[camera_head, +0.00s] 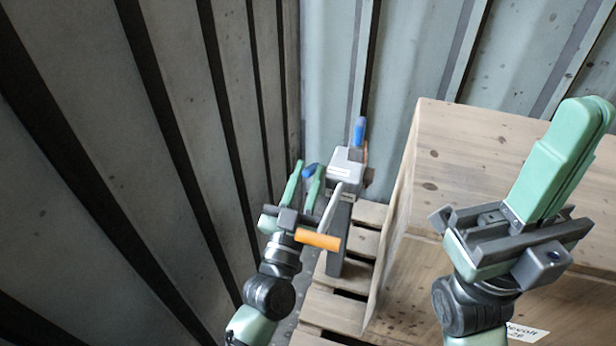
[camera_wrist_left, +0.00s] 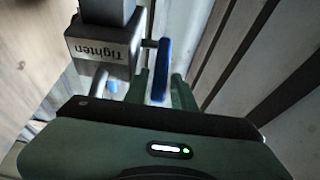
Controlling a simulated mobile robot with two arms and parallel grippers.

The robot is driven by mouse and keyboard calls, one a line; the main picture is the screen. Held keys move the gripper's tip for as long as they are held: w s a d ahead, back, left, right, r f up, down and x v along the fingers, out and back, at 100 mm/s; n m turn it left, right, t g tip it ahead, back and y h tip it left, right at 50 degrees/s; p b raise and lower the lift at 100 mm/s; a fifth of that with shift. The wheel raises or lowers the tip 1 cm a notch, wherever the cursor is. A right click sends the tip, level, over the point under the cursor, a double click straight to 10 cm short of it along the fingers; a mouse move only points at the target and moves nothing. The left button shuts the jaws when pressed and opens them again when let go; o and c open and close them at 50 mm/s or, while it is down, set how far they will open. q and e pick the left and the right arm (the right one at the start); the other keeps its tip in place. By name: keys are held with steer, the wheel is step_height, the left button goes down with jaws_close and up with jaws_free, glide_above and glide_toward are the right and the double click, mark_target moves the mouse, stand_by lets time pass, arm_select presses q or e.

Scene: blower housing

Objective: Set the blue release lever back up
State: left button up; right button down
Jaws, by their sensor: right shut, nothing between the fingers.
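A grey tool head (camera_head: 346,165) marked "Tighten" stands on a grey post; it also shows in the left wrist view (camera_wrist_left: 100,48). A flat blue lever (camera_wrist_left: 160,72) is pinned to its side; in the head view it is the short blue piece (camera_head: 309,170), lying tilted away from the head. My left gripper (camera_head: 303,172) is open, its green fingers at either side of this lever; contact cannot be told. Another blue piece (camera_head: 360,130) stands upright behind the head. My right gripper (camera_head: 588,112) is shut and empty at the right.
An orange grip (camera_head: 318,240) on a grey handle sticks out close to my left gripper. A large wooden crate (camera_head: 480,145) on a slatted pallet (camera_head: 330,305) stands at the right. A corrugated metal wall (camera_head: 190,130) is close at the left.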

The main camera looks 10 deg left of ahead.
arm_select(q)
steer(key=shift+w, duration=0.1)
jaws_close()
stand_by(1.4)
